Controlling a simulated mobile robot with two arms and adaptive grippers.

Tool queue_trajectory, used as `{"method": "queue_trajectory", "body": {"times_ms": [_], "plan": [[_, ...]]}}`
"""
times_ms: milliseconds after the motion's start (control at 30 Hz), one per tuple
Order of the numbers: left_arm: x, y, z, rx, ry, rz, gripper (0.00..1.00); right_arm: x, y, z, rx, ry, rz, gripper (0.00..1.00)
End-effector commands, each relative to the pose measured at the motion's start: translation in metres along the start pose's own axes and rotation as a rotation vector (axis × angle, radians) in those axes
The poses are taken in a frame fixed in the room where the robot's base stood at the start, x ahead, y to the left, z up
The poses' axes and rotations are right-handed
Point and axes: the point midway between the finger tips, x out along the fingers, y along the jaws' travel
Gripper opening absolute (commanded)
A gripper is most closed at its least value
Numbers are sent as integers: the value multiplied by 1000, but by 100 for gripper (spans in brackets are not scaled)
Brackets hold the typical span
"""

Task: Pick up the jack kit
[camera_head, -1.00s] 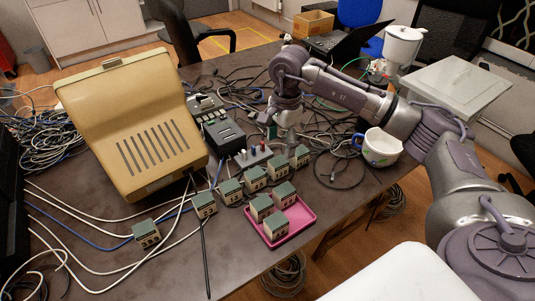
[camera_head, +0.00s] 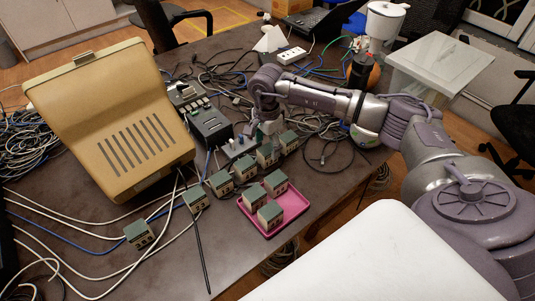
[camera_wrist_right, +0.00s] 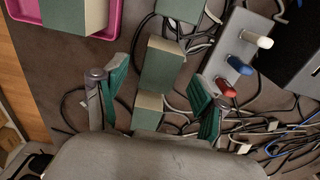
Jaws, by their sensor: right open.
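Several jack kits, small beige boxes with grey-green tops, stand in a row on the table; one is near the row's far end (camera_head: 288,142), another beside it (camera_head: 267,155). Three more sit in a pink tray (camera_head: 243,209). My right gripper (camera_head: 268,132) is at the row's far end, and its fingertips are partly hidden in the head view. In the right wrist view my right gripper (camera_wrist_right: 158,100) is open, its green-padded fingers apart. Two kits show between and beyond the fingers, a nearer one (camera_wrist_right: 147,112) and a farther one (camera_wrist_right: 162,65). My left gripper is not in view.
A grey strip with coloured plugs (camera_wrist_right: 233,65) lies close beside one finger; black cables (camera_wrist_right: 75,105) run around the kits. A large beige case (camera_head: 110,120) stands at the left.

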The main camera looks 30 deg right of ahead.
Motion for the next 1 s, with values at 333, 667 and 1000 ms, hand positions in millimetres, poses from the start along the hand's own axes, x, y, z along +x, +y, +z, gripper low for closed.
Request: {"method": "queue_trajectory", "body": {"times_ms": [333,667,1000], "plan": [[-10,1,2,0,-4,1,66,38,1,-1,1,-2,0,71],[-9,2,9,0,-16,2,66,37,1,-1,1,-2,-1,46],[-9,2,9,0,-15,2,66,37,0,-1,1,-2,-1,3]]}}
